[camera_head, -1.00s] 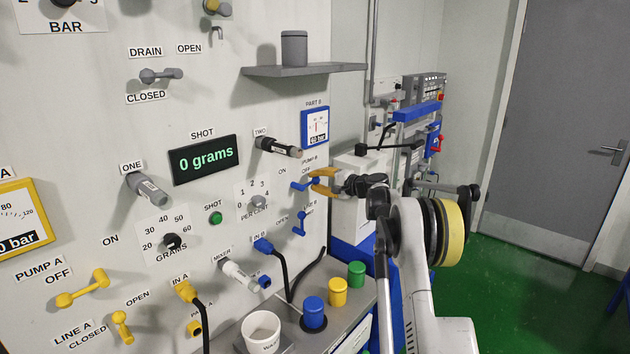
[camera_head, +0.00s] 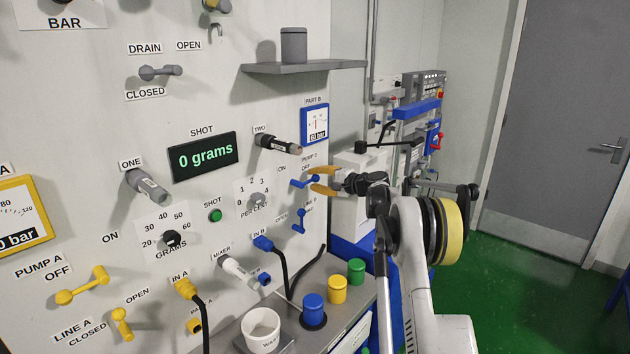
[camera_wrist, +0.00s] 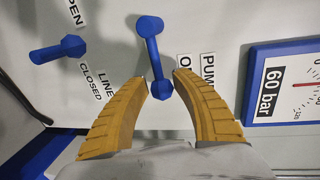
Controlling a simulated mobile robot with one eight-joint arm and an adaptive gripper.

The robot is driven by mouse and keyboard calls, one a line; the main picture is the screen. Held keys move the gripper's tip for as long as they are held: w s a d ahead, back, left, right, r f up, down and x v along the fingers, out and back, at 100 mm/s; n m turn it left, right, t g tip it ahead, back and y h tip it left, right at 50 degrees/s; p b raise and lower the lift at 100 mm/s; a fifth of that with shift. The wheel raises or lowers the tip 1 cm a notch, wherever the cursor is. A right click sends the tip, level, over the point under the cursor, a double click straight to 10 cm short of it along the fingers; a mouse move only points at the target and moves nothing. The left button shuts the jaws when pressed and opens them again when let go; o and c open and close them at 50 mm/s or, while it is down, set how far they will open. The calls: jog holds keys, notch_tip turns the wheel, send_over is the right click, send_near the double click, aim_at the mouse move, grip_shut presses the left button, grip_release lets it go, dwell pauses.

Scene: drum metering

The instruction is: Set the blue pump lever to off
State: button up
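The blue pump lever (camera_head: 303,182) is on the panel under the PUMP B label, with ON and OFF labels above it. It lies nearly level in the head view. In the wrist view the lever (camera_wrist: 155,58) runs from an upper knob to a lower end between my yellow fingertips. My gripper (camera_head: 313,180) is at the lever's right end, coming from the right. In the wrist view my gripper (camera_wrist: 160,78) is open, with a gap showing between each finger and the lever.
A second blue lever, LINE B (camera_head: 300,222), is just below; it also shows in the wrist view (camera_wrist: 58,49). A blue-framed gauge (camera_head: 315,125) is above. Bottles and a white cup (camera_head: 261,328) stand on the ledge below.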

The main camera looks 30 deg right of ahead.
jog(key=v, duration=1.2)
jog(key=s+a+n+g+b, duration=0.25)
jog(key=s+a, duration=0.35)
jog(key=a, duration=0.7)
jog(key=s+a+n+g+b, duration=0.3)
jog(key=s+a, duration=0.4)
jog(key=a, duration=0.6)
jog(key=s+a+f+n+g+h, duration=0.1)
jog(key=s+a+f+n, duration=0.1)
jog(key=s+a, duration=0.35)
jog(key=s+a+f+n+g+h, duration=0.1)
jog(key=s+a+n+h, duration=0.1)
jog(key=s, duration=0.6)
jog(key=s+a+f+n+h+b, duration=0.1)
jog(key=s+f+n, duration=0.1)
jog(key=s+f, duration=0.3)
jog(key=s+a+f+n+h+b, duration=0.1)
jog(key=s+f, duration=0.4)
jog(key=s, duration=0.5)
jog(key=shift+s+n+b, duration=0.2)
jog(key=shift+n+b, duration=0.4)
jog(key=shift+n, duration=0.25)
